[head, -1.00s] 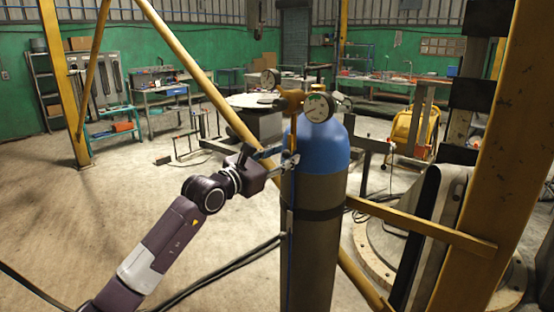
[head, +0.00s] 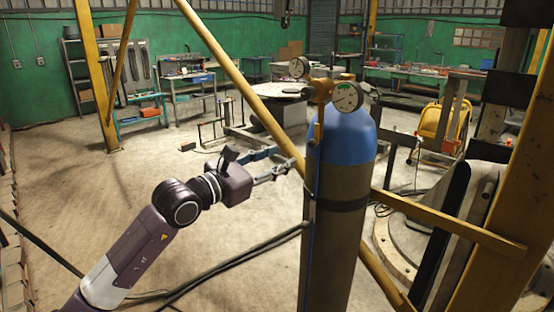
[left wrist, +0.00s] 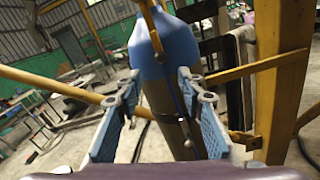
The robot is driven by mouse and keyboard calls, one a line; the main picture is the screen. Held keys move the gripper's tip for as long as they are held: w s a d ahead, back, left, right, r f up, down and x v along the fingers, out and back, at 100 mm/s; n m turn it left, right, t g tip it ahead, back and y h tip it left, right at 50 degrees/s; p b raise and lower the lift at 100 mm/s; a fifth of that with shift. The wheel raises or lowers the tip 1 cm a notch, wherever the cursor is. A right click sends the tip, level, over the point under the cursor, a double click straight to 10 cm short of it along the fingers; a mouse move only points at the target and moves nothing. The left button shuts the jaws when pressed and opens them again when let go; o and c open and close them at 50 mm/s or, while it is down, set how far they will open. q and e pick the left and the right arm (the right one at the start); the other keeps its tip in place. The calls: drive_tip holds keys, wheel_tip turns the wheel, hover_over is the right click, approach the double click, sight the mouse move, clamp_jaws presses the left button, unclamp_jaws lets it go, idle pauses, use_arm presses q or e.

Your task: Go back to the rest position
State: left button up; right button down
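A gas cylinder (head: 335,225) with a grey body and a blue top stands upright right of centre in the head view. A brass regulator with round gauges (head: 346,97) sits on top, and a thin blue hose hangs down its side. My left gripper (head: 283,159) is open and empty, just left of the cylinder, with a visible gap to it in the picture. In the left wrist view the fingers (left wrist: 160,88) are spread wide, and the cylinder (left wrist: 166,50) stands beyond them. My right gripper is out of view.
Yellow frame beams (head: 240,86) cross behind the cylinder, and a thick yellow post (head: 500,215) stands at the right. Dark cables (head: 240,258) run behind my left arm. Workbenches (head: 185,85) line the back. The concrete floor at left is open.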

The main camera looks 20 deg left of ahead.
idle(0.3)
use_arm(q)
wheel_tip(320, 180, down, 17)
drive_tip(key=w+n+g+h, duration=0.1)
drive_tip(key=w+n, duration=0.2)
drive_tip(key=n, duration=0.5)
drive_tip(key=s+a+f+n+g+y, duration=0.15)
drive_tip(key=s+f+n, duration=0.35)
drive_tip(key=f, duration=0.8)
drive_tip(key=s+a+f+n+g+y, duration=0.1)
drive_tip(key=s+a+f+n+y, duration=0.15)
drive_tip(key=f+n, duration=0.75)
drive_tip(key=s+a+f+n+g+y, duration=0.15)
drive_tip(key=s+f+n, duration=0.25)
drive_tip(key=f, duration=1.1)
drive_tip(key=s+d+f+n+g+y, duration=0.25)
drive_tip(key=s+f+n+g, duration=0.4)
drive_tip(key=s+f, duration=1.45)
drive_tip(key=s+d+f+n+g, duration=0.1)
drive_tip(key=s+d+f+n, duration=0.1)
drive_tip(key=s, duration=0.7)
drive_tip(key=s+d+f+n+g, duration=0.2)
drive_tip(key=s+d+f+n, duration=0.1)
drive_tip(key=s, duration=0.7)
drive_tip(key=s+d+f+n+g, duration=0.1)
drive_tip(key=s+d+f+n, duration=0.1)
drive_tip(key=s, duration=0.7)
drive_tip(key=shift+s+d+f+h, duration=0.2)
drive_tip(key=shift+f+h, duration=0.2)
drive_tip(key=shift+f, duration=0.35)
